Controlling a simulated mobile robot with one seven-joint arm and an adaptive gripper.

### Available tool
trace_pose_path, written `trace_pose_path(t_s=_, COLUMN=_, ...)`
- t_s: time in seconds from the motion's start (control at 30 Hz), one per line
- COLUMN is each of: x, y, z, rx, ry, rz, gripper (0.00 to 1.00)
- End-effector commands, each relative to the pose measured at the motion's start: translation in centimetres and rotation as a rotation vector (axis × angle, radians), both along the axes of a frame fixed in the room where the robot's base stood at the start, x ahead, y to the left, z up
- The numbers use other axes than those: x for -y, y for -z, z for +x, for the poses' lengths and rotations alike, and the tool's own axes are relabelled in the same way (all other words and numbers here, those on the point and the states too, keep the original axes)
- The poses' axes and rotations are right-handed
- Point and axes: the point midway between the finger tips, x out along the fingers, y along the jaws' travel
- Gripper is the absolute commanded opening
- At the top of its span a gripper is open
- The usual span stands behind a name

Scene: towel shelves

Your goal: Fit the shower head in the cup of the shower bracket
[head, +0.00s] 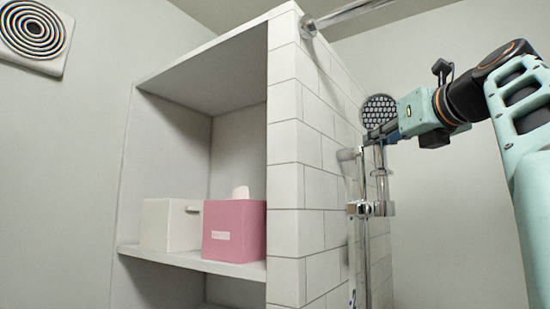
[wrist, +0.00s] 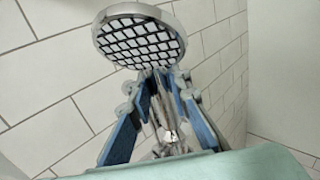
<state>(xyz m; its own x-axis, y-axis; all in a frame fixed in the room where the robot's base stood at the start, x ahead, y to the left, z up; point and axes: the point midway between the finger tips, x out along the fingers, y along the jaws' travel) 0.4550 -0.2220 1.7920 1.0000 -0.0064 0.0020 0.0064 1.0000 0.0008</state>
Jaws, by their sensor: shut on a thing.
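The shower head (head: 379,109) has a round, dark-patterned face and shows above my gripper in the head view. Its disc also fills the upper middle of the wrist view (wrist: 138,38). My gripper (head: 372,136) is shut on the shower head's chrome handle just below the disc. In the wrist view the blue-padded fingers (wrist: 158,82) close on it from both sides. The shower bracket (head: 371,208) is a chrome fitting on the vertical rail, below my gripper. The handle's lower part runs down toward the bracket. I cannot tell whether its end is inside the cup.
A white tiled wall (head: 298,170) stands left of the rail (head: 367,262). A horizontal chrome bar (head: 345,14) crosses above. A shelf (head: 190,260) holds a pink tissue box (head: 234,235) and a white box (head: 168,225). The space right of the bracket looks free.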

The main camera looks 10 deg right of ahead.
Motion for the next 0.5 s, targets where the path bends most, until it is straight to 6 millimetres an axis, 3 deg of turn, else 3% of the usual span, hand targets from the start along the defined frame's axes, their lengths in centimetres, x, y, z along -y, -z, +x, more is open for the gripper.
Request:
trace_pose_path(t_s=0.07, x=-0.03, y=0.25, z=-0.03, rx=0.001, ry=0.000, rz=0.000, gripper=0.00)
trace_pose_path(t_s=0.1, x=-0.03, y=0.21, z=-0.02, rx=0.001, ry=0.000, rz=0.000, gripper=0.19)
trace_pose_path(t_s=0.27, x=-0.03, y=0.26, z=0.01, rx=-0.002, ry=-0.001, rz=0.000, gripper=0.37)
trace_pose_path(t_s=0.5, x=-0.02, y=0.46, z=0.06, rx=-0.006, ry=-0.003, rz=0.001, gripper=0.38)
